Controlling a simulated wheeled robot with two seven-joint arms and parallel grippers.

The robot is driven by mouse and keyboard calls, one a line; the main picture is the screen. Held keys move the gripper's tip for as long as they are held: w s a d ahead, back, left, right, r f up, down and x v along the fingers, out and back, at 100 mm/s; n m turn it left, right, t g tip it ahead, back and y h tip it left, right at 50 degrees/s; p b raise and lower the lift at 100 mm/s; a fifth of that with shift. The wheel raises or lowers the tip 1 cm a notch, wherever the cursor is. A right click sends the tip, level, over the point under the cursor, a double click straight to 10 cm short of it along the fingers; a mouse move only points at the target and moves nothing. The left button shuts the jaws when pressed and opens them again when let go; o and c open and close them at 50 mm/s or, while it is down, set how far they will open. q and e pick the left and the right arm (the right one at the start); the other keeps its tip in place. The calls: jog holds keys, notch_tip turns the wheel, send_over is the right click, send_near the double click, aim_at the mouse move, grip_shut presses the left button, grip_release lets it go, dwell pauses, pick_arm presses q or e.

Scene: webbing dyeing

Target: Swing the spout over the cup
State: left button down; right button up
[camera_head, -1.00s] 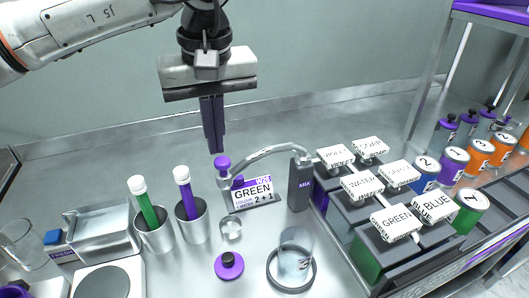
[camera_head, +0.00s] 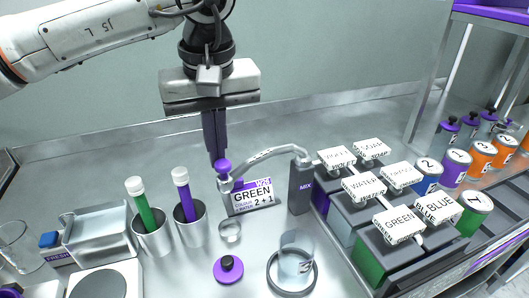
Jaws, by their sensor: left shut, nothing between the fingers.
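The spout (camera_head: 268,154) is a curved metal tube running left from the dark post marked MIX (camera_head: 301,187). A purple knob (camera_head: 223,166) tops its free end, which lies in front of the GREEN card (camera_head: 253,196). The clear cup (camera_head: 296,258) stands upright on a dark ring (camera_head: 292,286) in front of the post; the spout's end is behind and left of the cup, not over it. My left gripper (camera_head: 216,155) is shut and empty, pointing down, with its fingertips right at the purple knob; I cannot tell whether they touch. My right gripper is not in view.
Two metal holders (camera_head: 152,236) with green and purple tubes stand left of the spout. A small clear ring (camera_head: 230,231) and a purple lid (camera_head: 228,269) lie in front. Labelled tanks (camera_head: 368,262) fill the right side, with several cans beyond.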

aim_at(223, 166)
pick_arm(q)
jog(key=shift+s+d, duration=0.1)
jog(key=shift+s, duration=0.4)
jog(key=shift+s+d+b, duration=0.2)
jog(key=shift+s+d, duration=0.1)
jog(key=shift+s, duration=0.2)
jog(key=shift+s+d+b, duration=0.15)
jog(key=shift+s+d, duration=0.1)
jog(key=shift+s, duration=0.2)
jog(key=shift+d, duration=0.1)
